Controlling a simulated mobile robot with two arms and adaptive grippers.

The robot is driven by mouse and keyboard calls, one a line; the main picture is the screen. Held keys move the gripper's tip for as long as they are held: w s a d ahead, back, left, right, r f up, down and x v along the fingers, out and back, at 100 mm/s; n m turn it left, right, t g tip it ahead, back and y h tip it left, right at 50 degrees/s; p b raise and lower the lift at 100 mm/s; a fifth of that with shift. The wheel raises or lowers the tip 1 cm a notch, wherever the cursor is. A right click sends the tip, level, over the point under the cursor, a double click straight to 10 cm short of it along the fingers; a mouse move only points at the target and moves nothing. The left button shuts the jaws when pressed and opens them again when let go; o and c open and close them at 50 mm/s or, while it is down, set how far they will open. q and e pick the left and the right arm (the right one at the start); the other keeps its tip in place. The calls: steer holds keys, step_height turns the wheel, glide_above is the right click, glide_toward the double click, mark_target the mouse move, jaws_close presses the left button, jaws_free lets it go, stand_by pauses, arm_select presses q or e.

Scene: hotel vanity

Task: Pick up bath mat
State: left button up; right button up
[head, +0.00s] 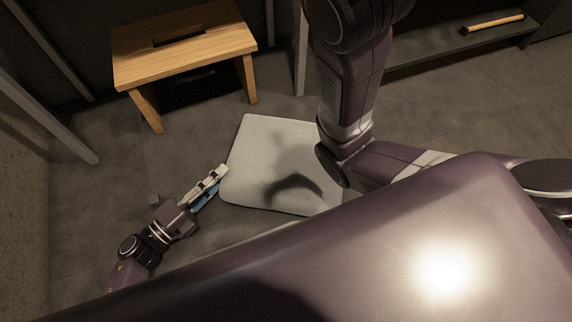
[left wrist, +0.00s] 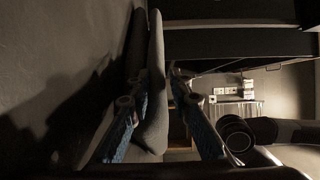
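The bath mat (head: 262,145) is a pale grey, rounded rectangle lying on the floor in the head view. My arm covers part of its right side, and a dark shadow falls on it. My left gripper (head: 218,180) is low at the mat's left edge. In the left wrist view, the mat's edge (left wrist: 155,85) lies between the two blue-padded fingers of the left gripper (left wrist: 158,105). A gap shows between the mat and the right-hand finger, so the gripper is open. Contact with the other finger is unclear. My right gripper is not in view.
A wooden stool (head: 185,48) stands behind the mat at the upper left. A dark low shelf (head: 450,48) at the upper right holds a wooden rod-like item (head: 492,24). A grey upright frame (head: 45,115) stands at the left. Floor around the left gripper is clear.

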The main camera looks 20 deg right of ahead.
arm_select(q)
jaws_close()
steer(key=shift+r, duration=0.2)
stand_by(0.3)
